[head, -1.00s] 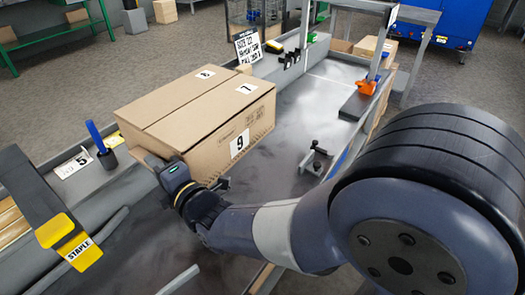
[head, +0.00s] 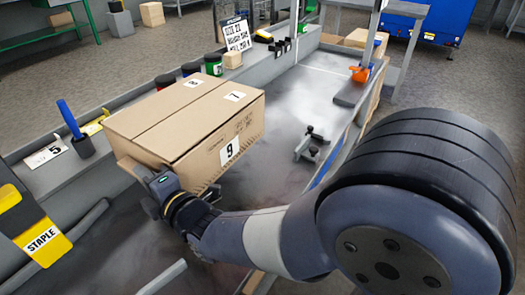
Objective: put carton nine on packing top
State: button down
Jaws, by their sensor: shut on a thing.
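Carton nine (head: 203,145) is a brown cardboard box with a "9" label on its front face and smaller numbered labels on its top. My gripper (head: 160,185) is shut on the carton's lower near left edge, and its fingertips are partly hidden by the carton and my wrist. The carton is over the grey packing top (head: 300,95), towards its left side. It looks roughly level. I cannot tell whether its underside touches the surface.
A dark clamp (head: 311,143) stands right of the carton; grey surface between is bare.

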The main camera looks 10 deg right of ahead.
jog(key=shift+f, duration=0.3)
notch_tip(320, 180, down, 10)
jog(key=b, duration=0.4)
jog(key=shift+f, duration=0.15)
jog(key=c, duration=1.5)
grip_release()
jog(key=v, duration=1.2)
jog(key=shift+r+p, duration=0.2)
jog(key=shift+p, duration=0.15)
